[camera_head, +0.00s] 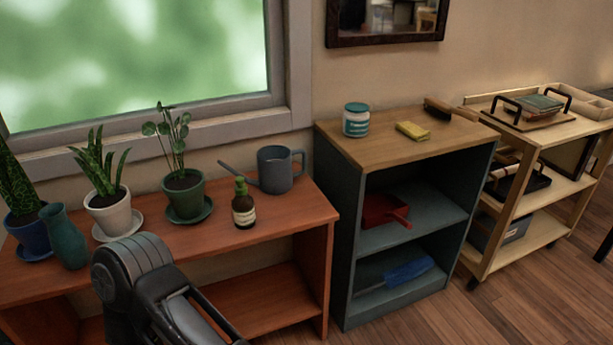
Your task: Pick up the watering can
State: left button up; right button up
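A grey-blue watering can (275,170) stands upright near the right end of the low reddish-brown bench (300,214) under the window. Its spout points left and its handle is on the right. A small brown bottle with a pale label and green top (243,208) stands just in front of the spout and partly hides it. One of my arms shows at the bottom left, in front of the bench, apart from the can. Neither of my grippers can be seen.
Left of the can stand a green-potted plant (186,195), a white-potted plant (111,213), a teal vase (65,237) and a blue-potted plant (27,231). A grey cabinet (345,230) adjoins the bench's right. A wooden cart (482,270) stands farther right. The bench's right front corner is clear.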

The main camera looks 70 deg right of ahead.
aim_at(274, 162)
jog(key=z, duration=0.4)
jog(key=k+z, duration=0.1)
jog(key=z, duration=0.75)
jog(key=k+l+z, duration=0.1)
jog(key=z, duration=0.75)
jog(key=l, duration=0.1)
